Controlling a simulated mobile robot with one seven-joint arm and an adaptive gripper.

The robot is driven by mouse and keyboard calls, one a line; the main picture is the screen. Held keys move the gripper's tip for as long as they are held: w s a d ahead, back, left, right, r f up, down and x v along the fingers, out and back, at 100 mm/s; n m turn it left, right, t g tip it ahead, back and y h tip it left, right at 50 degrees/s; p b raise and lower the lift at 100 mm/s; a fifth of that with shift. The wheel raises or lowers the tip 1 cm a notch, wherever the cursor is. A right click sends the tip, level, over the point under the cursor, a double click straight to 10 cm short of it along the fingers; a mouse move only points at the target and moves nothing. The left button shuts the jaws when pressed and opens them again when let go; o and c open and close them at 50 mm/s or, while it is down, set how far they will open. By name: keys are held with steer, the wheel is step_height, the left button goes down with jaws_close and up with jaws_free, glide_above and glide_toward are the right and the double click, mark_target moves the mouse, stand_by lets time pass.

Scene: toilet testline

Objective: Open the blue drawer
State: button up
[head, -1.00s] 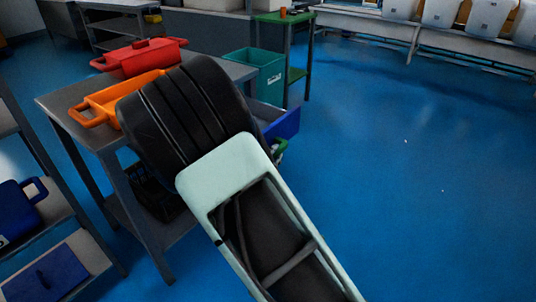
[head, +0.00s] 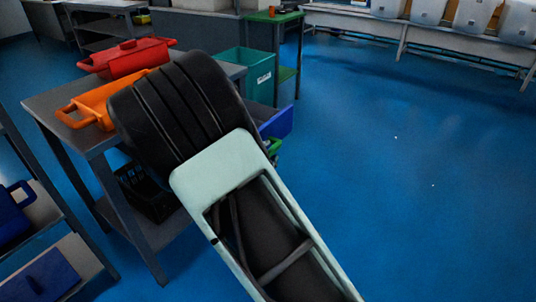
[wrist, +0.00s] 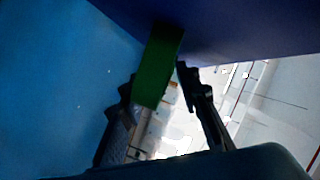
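The blue drawer (head: 277,122) sticks out past the right side of the grey table in the head view, with a bit of its green handle (head: 273,147) below it. In the wrist view the blue drawer (wrist: 235,28) fills the top, and the green handle (wrist: 157,68) hangs from it. My gripper (wrist: 157,76) has one finger on each side of the handle, with the tips close against it, and looks shut on it. In the head view my arm hides the gripper and part of the drawer.
The grey table (head: 226,72) carries a red bin (head: 128,56) and an orange bin (head: 97,100). A teal bin (head: 250,68) stands behind. A black crate (head: 150,196) sits on the lower shelf. Blue floor to the right is open.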

steer(key=shift+s, duration=0.1)
steer(key=v, duration=1.1)
steer(key=shift+s+a+r, duration=0.15)
steer(key=shift+s+a, duration=0.05)
steer(key=shift+s, duration=0.15)
steer(key=shift+w, duration=0.1)
